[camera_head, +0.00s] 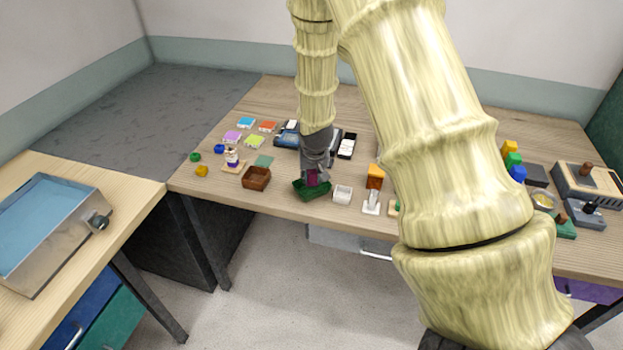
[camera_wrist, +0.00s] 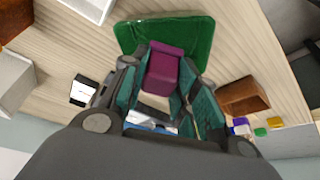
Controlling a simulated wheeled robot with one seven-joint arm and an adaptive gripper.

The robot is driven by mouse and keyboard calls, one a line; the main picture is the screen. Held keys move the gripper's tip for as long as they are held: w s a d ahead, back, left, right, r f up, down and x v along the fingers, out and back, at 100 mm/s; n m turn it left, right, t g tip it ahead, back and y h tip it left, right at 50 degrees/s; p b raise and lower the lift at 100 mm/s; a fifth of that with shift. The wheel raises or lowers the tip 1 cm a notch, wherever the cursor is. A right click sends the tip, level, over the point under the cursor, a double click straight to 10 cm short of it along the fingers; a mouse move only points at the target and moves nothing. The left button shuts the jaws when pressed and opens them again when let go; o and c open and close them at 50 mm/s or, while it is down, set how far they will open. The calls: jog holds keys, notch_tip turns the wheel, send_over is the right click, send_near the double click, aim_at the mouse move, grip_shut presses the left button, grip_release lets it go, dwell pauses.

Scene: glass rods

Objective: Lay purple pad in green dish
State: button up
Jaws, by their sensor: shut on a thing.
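The purple pad (camera_wrist: 165,68) is a small block held between the fingers of my gripper (camera_wrist: 158,95) in the wrist view. In the head view the pad (camera_head: 312,179) shows as a small purple patch below my gripper (camera_head: 316,170). The green dish (camera_wrist: 205,40) lies right under and beyond the pad in the wrist view. In the head view the green dish (camera_head: 313,193) sits near the table's front edge, below my gripper. The pad is over the dish; I cannot tell whether it touches the dish floor.
A brown box (camera_head: 257,178) stands left of the dish and a white box (camera_head: 342,194) right of it. An orange block (camera_head: 376,177) stands farther right. Several small coloured items lie at the left. A black tray (camera_head: 347,145) stands behind. The table's front edge is close.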

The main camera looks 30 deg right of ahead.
aim_at(313, 177)
jog(key=shift+f+p, duration=0.6)
jog(key=shift+f, duration=0.95)
jog(key=shift+f, duration=0.1)
jog(key=o, duration=1.1)
jog(key=shift+c, duration=0.2)
jog(key=shift+s+a+r, duration=0.1)
jog(key=shift+s+r, duration=0.1)
jog(key=shift+r, duration=0.5)
jog(key=b+v, duration=0.3)
jog(key=v, duration=0.7)
jog(key=shift+r, duration=0.35)
jog(key=shift+s+a, duration=0.1)
jog(key=shift+s, duration=0.05)
